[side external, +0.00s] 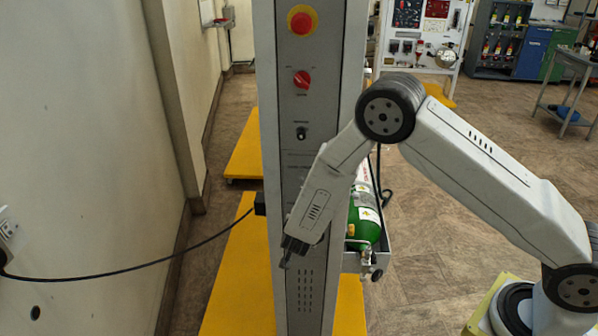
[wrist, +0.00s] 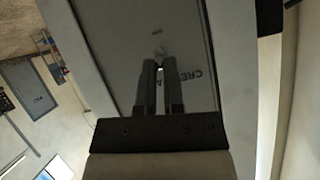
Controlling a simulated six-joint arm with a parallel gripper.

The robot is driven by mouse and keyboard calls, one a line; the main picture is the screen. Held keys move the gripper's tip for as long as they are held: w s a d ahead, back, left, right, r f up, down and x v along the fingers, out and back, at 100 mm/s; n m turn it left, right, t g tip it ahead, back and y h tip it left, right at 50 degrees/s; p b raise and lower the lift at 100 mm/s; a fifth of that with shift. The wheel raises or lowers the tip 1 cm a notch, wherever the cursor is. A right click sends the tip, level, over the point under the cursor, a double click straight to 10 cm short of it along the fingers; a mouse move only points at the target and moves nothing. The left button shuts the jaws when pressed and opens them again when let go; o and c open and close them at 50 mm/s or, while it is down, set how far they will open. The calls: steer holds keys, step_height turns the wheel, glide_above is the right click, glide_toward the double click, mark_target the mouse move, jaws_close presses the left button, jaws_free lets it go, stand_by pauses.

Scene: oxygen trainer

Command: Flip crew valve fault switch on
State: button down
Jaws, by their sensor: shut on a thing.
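The grey trainer panel (side external: 307,120) stands upright as a tall column in the side view. My gripper (side external: 285,262) is at the lower part of its face, pointing down at it. In the wrist view my gripper (wrist: 159,66) has its two dark fingers close together against the dark panel face (wrist: 130,40). A small bright bit of the switch (wrist: 159,69) shows between the fingertips, and the gripper is shut on it. Lettering starting "CRE" is partly visible to the right of the fingers. The fingers hide most of the switch, so its position cannot be told.
Higher on the column are a red button on yellow (side external: 302,20), a red rotary knob (side external: 301,79) and a small black switch (side external: 301,133). A green cylinder (side external: 366,222) stands right behind the column. A black cable (side external: 130,268) runs from the left wall to the column.

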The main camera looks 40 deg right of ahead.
steer(key=c, duration=0.7)
jaws_free()
steer(key=shift+c, duration=0.2)
steer(key=shift+s+a, duration=0.1)
steer(key=v, duration=0.7)
steer(key=shift+s+a, duration=0.2)
steer(key=shift+w+r, duration=0.1)
steer(key=shift+r, duration=0.15)
steer(key=s+r+n+y, duration=0.3)
steer(key=r+n+y, duration=0.3)
steer(key=r+y, duration=0.15)
steer(key=s+d+n+g, duration=0.2)
steer(key=s+d+g, duration=0.1)
steer(key=s, duration=0.4)
steer(key=s+d+r+n+g, duration=0.1)
steer(key=s+d+n+g, duration=0.2)
steer(key=s, duration=0.5)
steer(key=shift+s+d+y, duration=0.2)
steer(key=shift+d+y, duration=0.25)
steer(key=shift+d, duration=0.05)
